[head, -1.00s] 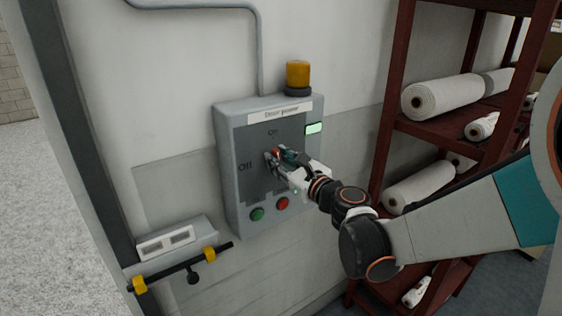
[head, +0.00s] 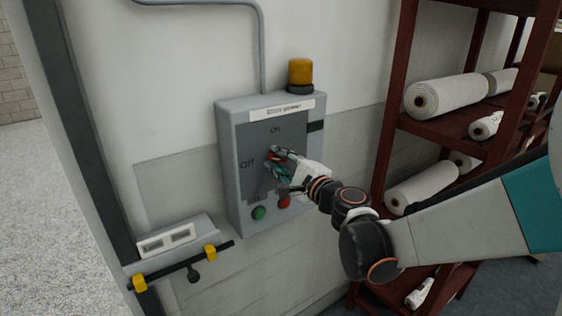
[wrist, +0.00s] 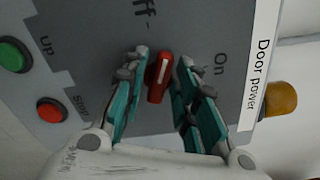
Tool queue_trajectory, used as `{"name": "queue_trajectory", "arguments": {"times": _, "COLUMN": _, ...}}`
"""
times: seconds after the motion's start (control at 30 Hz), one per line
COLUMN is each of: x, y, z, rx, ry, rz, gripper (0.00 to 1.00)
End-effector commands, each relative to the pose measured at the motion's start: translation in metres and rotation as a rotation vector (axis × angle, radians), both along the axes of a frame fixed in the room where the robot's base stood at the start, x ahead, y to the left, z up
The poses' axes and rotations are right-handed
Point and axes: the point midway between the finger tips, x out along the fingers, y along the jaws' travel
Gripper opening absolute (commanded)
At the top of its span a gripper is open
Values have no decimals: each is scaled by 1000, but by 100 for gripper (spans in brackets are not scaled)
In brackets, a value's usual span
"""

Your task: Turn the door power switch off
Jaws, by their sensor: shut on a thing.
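The grey door power box (head: 228,125) is on the wall, with "On" above and "Off" left of its switch in the head view. The red switch handle (wrist: 160,78) shows in the wrist view, its white line pointing toward "Off". In the head view my gripper (head: 274,163) mostly covers it, with a bit of red showing. My gripper (wrist: 160,75) is shut on the red switch handle, teal-padded fingers on either side. The small indicator window (head: 315,126) on the box is dark.
A green button (head: 259,213) and a red button (head: 284,202) sit below the switch. An amber lamp (head: 300,74) stands on the box. A red shelf rack (head: 395,110) with white rolls stands close on the right, behind my arm.

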Motion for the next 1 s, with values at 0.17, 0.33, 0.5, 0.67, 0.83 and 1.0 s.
{"name": "queue_trajectory", "arguments": {"times": 0.17, "x": -1, "y": 0, "z": -2, "rx": -126, "ry": -84, "rz": 0, "gripper": 4}}
{"name": "queue_trajectory", "arguments": {"times": 0.33, "x": -1, "y": 1, "z": -4, "rx": -224, "ry": -150, "rz": 0, "gripper": 4}}
{"name": "queue_trajectory", "arguments": {"times": 0.5, "x": -1, "y": 1, "z": -4, "rx": -295, "ry": -198, "rz": 0, "gripper": 4}}
{"name": "queue_trajectory", "arguments": {"times": 0.67, "x": -1, "y": 1, "z": -5, "rx": -335, "ry": -225, "rz": 0, "gripper": 4}}
{"name": "queue_trajectory", "arguments": {"times": 0.83, "x": -1, "y": 1, "z": -5, "rx": -355, "ry": -239, "rz": 1, "gripper": 4}}
{"name": "queue_trajectory", "arguments": {"times": 1.0, "x": -1, "y": 1, "z": -5, "rx": -358, "ry": -241, "rz": 1, "gripper": 4}}
